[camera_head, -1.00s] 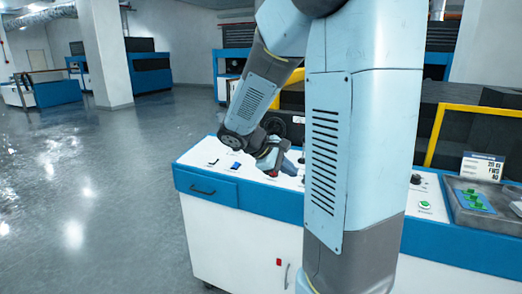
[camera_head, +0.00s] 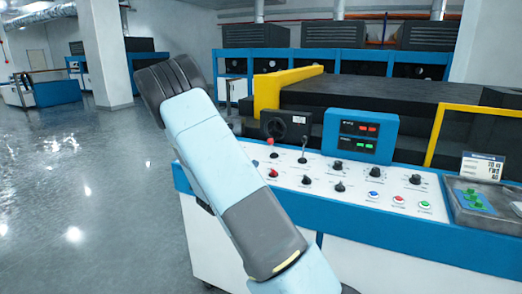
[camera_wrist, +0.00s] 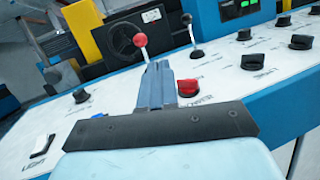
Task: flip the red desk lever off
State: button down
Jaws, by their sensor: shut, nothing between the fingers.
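The red desk lever has a red ball (camera_wrist: 140,40) on a thin metal stem. In the wrist view it stands just beyond my gripper (camera_wrist: 159,66), whose blue fingers are shut and empty. The fingers hide the lever's base, and I cannot tell whether they touch the stem. In the head view the red ball (camera_head: 270,141) shows at the left of the white control panel, just right of my arm. My gripper is hidden behind my arm there.
A red knob (camera_wrist: 188,88) sits close right of the fingers. A black-knobbed lever (camera_head: 304,141) stands farther right. Several black knobs and coloured buttons cover the panel (camera_head: 320,172). A white rocker switch (camera_wrist: 41,146) lies at the left. A blue display box (camera_head: 360,135) stands behind.

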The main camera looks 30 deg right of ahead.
jog(key=w+f+n+t, duration=0.1)
jog(key=w+a+n+t, duration=0.1)
jog(key=shift+a+f+t, duration=0.25)
jog(key=shift+f+t, duration=0.05)
jog(key=shift+f, duration=0.05)
jog(key=shift+w+d, duration=0.1)
jog(key=x, duration=1.4)
jog(key=shift+f, duration=0.1)
